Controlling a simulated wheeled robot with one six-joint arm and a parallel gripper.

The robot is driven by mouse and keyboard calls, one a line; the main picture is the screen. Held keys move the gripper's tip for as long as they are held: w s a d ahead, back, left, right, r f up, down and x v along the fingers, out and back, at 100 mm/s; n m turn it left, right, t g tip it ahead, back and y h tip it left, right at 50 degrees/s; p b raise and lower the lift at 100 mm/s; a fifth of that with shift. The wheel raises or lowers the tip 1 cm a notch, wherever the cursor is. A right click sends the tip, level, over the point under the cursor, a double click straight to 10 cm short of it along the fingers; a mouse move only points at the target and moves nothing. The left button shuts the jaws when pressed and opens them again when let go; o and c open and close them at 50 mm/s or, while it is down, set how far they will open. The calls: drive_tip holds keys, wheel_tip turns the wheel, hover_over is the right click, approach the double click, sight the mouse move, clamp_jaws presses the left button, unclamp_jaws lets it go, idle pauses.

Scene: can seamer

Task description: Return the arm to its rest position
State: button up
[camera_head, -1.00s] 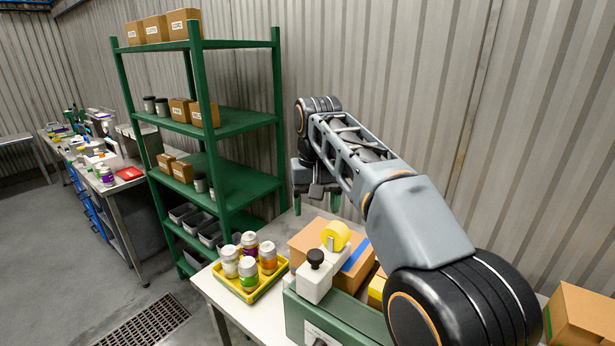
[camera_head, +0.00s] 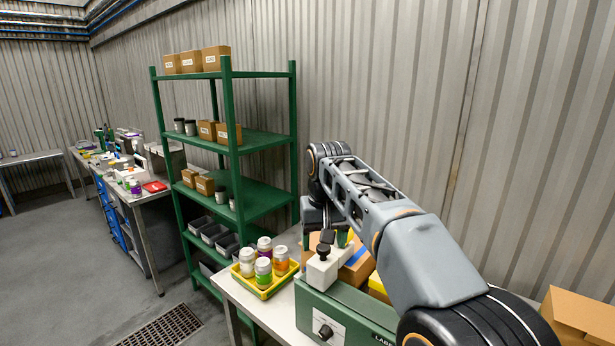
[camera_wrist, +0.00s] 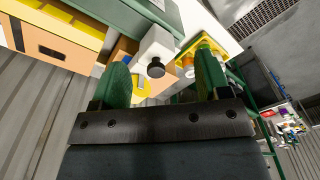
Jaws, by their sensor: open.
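My gripper (camera_head: 324,236) hangs from the bent arm behind the white block and black knob of the green label machine (camera_head: 345,318). In the head view, the machine partly hides the fingers. In the wrist view, the two green fingers of my gripper (camera_wrist: 163,68) stand wide apart with nothing held between them. The white block (camera_wrist: 158,45) and black knob (camera_wrist: 156,69) show beyond the gap. My arm reaches from the lower right corner, its elbow raised beside the corrugated wall.
A yellow tray (camera_head: 245,284) with several lidded cans stands on the table left of the machine. A cardboard box (camera_head: 356,268) stands behind it, another box (camera_head: 580,312) at right. A green shelf (camera_head: 262,141) stands behind. Open floor (camera_head: 75,270) lies at left.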

drive_tip(key=s+d+f+m+t, duration=0.1)
drive_tip(key=s+d+f+t, duration=0.1)
drive_tip(key=s+d+f, duration=0.4)
drive_tip(key=s+d+f+m+t, duration=0.1)
drive_tip(key=s+d+f+t, duration=0.1)
drive_tip(key=s+d+f, duration=0.5)
drive_tip(key=shift+s+d, duration=0.2)
drive_tip(key=shift+s, duration=3)
